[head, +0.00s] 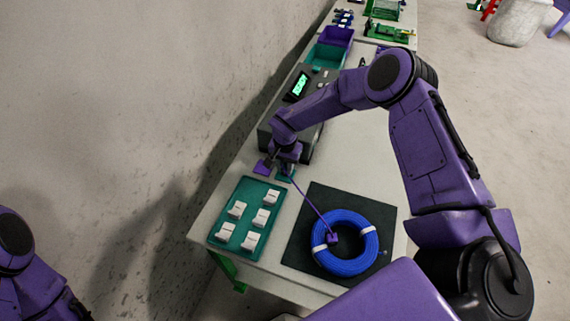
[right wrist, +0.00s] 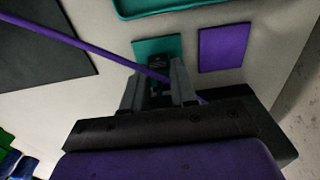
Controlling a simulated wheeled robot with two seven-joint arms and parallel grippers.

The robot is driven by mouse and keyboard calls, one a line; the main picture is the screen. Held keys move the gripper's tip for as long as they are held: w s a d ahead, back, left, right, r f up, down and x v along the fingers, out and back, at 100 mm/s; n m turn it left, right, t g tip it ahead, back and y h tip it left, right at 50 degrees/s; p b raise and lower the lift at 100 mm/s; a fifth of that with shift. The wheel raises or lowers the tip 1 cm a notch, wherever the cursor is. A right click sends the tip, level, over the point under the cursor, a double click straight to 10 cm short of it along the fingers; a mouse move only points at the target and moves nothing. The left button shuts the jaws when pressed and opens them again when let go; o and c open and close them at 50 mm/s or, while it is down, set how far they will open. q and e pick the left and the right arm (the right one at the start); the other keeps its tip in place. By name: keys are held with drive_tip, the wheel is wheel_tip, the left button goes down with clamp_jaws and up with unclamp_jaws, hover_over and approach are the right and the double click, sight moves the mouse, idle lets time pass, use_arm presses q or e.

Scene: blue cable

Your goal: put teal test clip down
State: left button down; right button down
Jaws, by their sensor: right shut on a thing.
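My right gripper (head: 286,167) is low over the table by the grey instrument's near end. In the right wrist view its fingers (right wrist: 158,76) are shut on the teal test clip, of which only a small dark part (right wrist: 160,64) shows between them. The clip is just over a teal square pad (right wrist: 154,45); whether it touches the pad I cannot tell. A purple square pad (right wrist: 223,47) lies beside it. A purple lead (head: 312,208) runs from near the gripper to a purple clip (head: 333,238) at the blue cable coil (head: 345,262). My left gripper is out of view.
The coil lies on a black mat (head: 303,245). A teal tray (head: 229,204) with several white blocks is left of it. The grey instrument (head: 311,143) with a green display stands behind my gripper. Teal and purple bins (head: 335,37) are farther back. The wall is on the left.

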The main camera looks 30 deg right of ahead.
sight(285, 168)
drive_tip(key=shift+f, duration=0.35)
drive_tip(key=c, duration=0.9)
unclamp_jaws()
drive_tip(key=shift+r, duration=0.2)
wheel_tip(285, 168, up, 12)
drive_tip(key=shift+s+r+b, duration=0.1)
drive_tip(key=shift+s+b, duration=0.05)
drive_tip(key=shift+b, duration=1)
